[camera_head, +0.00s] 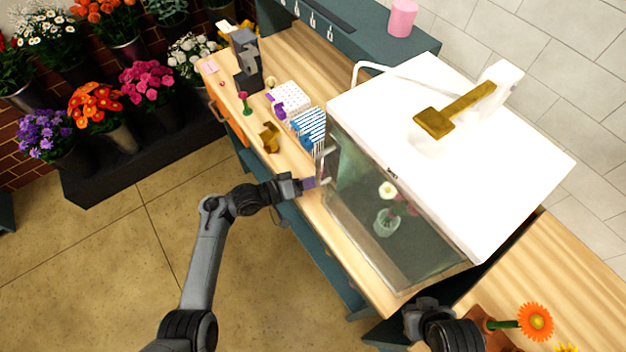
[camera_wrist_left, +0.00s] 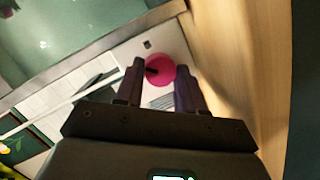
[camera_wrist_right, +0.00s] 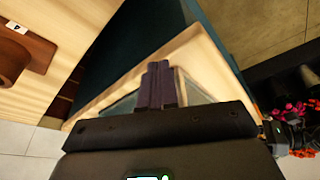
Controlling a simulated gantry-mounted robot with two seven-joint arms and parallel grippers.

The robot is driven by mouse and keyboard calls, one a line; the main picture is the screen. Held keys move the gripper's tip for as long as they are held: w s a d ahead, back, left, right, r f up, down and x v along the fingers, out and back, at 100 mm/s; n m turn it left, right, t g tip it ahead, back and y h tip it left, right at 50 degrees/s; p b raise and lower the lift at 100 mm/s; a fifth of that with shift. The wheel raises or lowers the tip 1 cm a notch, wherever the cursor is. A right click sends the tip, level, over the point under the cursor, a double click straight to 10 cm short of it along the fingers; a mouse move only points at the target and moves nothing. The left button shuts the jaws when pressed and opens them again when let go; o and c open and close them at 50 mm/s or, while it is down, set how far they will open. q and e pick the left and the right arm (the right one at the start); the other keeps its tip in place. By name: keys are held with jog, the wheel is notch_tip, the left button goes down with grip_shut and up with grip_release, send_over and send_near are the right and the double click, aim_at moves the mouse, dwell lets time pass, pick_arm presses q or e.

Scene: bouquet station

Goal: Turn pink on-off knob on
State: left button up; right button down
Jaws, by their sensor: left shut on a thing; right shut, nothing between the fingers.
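The pink round knob (camera_wrist_left: 163,66) sits on a white panel (camera_wrist_left: 180,45) in the left wrist view, with a dark mark across its left part. My left gripper (camera_wrist_left: 159,72) has its two fingers on either side of the knob and is shut on it. In the head view my left gripper (camera_head: 314,183) reaches the left end of the glass-fronted white cabinet (camera_head: 400,150); the knob is hidden there. My right gripper (camera_wrist_right: 157,72) is shut and empty, in front of a wooden table edge.
Inside the cabinet a glass vase (camera_head: 386,222) holds flowers. An orange flower (camera_head: 537,321) lies near my right arm. Floor at left is clear.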

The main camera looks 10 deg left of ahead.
pick_arm(q)
jog(key=shift+s+r+m+y+p, duration=0.1)
jog(key=shift+m+y+p, duration=0.2)
jog(key=shift+m+p, duration=0.3)
jog(key=shift+m+t+y+p, duration=0.4)
jog(key=shift+m+p, duration=0.1)
jog(key=shift+m, duration=0.5)
jog(key=shift+s+d+m+t+y+p, duration=0.1)
jog(key=shift+m+t+y+p, duration=0.2)
jog(key=shift+m, duration=0.6)
jog(key=shift+m+t+y, duration=0.4)
jog(key=shift+m, duration=0.5)
jog(key=o, duration=1)
jog(key=shift+o, duration=0.2)
jog(key=shift+r+p, duration=0.1)
jog(key=shift+p, duration=0.2)
